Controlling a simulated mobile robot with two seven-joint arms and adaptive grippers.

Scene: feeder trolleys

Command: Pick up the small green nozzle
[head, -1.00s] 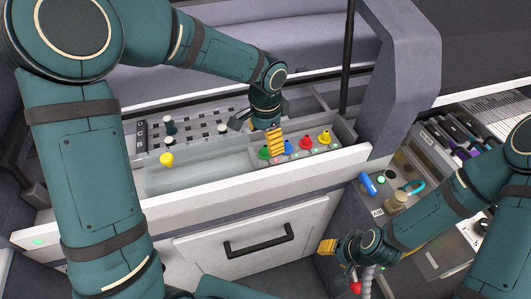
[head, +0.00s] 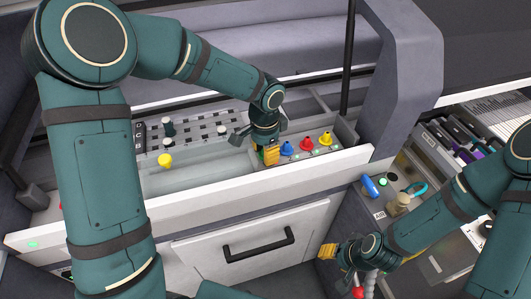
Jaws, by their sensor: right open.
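The small green nozzle (head: 260,153) stands at the left end of a row of coloured nozzles in the open drawer. It is mostly hidden behind my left gripper (head: 270,154), whose yellow fingers point down at it. Whether the fingers are open or closed on it does not show. My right gripper (head: 327,251) is open and empty, low in front of the drawer on the right side.
Blue (head: 286,149), red (head: 306,144) and yellow (head: 326,139) nozzles stand close to the right of the green one. Another yellow nozzle (head: 165,161) stands alone in the left part. The drawer's white front wall (head: 200,203) runs close before my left gripper.

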